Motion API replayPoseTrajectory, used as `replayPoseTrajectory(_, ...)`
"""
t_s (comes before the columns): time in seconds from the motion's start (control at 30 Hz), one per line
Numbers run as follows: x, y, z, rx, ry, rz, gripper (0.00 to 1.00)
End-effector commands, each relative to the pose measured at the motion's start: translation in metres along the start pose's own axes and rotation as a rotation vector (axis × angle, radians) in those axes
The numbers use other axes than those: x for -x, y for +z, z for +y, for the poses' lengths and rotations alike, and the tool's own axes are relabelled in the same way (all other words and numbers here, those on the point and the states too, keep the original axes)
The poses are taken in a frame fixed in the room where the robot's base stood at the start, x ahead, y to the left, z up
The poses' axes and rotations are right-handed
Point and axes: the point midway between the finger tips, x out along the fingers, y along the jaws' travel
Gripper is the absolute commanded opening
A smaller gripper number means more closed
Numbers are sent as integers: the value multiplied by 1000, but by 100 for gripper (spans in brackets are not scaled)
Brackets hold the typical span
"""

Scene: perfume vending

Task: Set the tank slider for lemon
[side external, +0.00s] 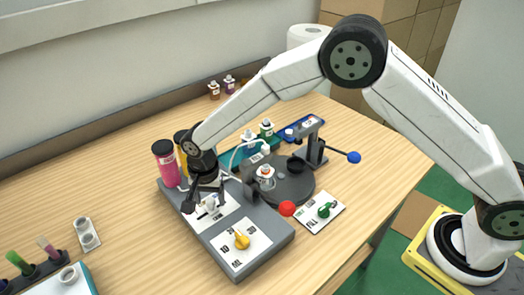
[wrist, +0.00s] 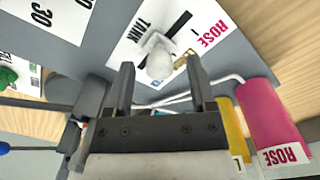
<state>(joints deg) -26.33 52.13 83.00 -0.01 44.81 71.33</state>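The tank slider's white knob (wrist: 160,62) stands on a white panel lettered TANK (wrist: 133,48) and ROSE. A black slot runs beside it, and a yellow mark shows partly behind the knob. My gripper (wrist: 160,78) is open, its two fingers apart with the knob showing between and just beyond their tips; I cannot tell if they touch. In the side view my gripper (side external: 203,203) is low over the slider panel (side external: 224,215) and partly hides it. A pink bottle labelled ROSE (wrist: 268,118) and a yellow bottle (wrist: 231,130) stand behind the panel.
A yellow dial (side external: 241,241) sits on the grey console (side external: 262,253) in front. A dark round turntable (side external: 298,190) carries a small bottle (side external: 265,177). A blue-ended lever (side external: 353,157), a red ball (side external: 287,208) and a green knob (side external: 323,211) are to the right.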

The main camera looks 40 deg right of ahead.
Motion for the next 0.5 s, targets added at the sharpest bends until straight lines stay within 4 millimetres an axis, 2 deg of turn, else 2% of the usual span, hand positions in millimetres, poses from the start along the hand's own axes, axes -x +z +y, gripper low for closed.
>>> replayPoseTrajectory(0.27, 6, 0, 0, 0, 0, 0, 71)
replayPoseTrajectory(0.5, 30, 0, 0, 0, -1, 0, 71)
